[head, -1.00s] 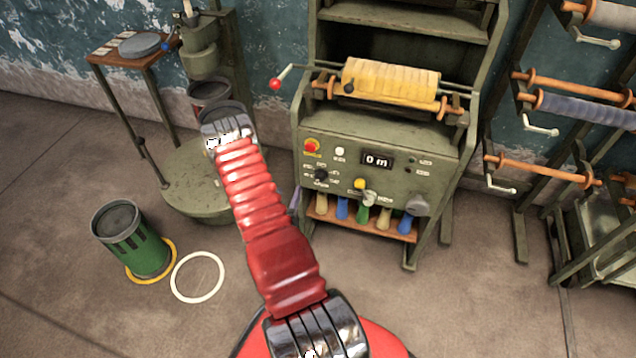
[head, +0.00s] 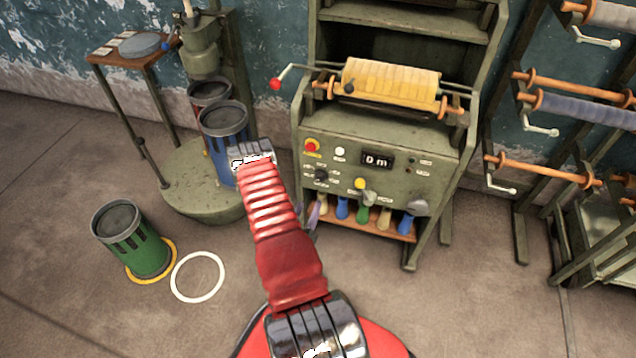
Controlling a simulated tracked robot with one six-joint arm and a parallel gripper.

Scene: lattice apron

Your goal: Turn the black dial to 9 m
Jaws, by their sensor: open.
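The black dial (head: 321,175) sits at the left of the green machine's control panel (head: 436,178), with small white marks around it. Its pointer is too small to read. The display (head: 376,160) to its upper right shows "0 m". My red arm reaches up left of the panel and bends at a metal joint. Most of my gripper is hidden behind the arm. A small purple tip (head: 315,215), which seems to be part of it, shows below the dial, apart from it. The jaws are open, with nothing seen between them.
Several handles stick out of a shelf below. A roll of yellow cloth (head: 390,82) lies above. A blue can (head: 223,130) stands left of my arm.

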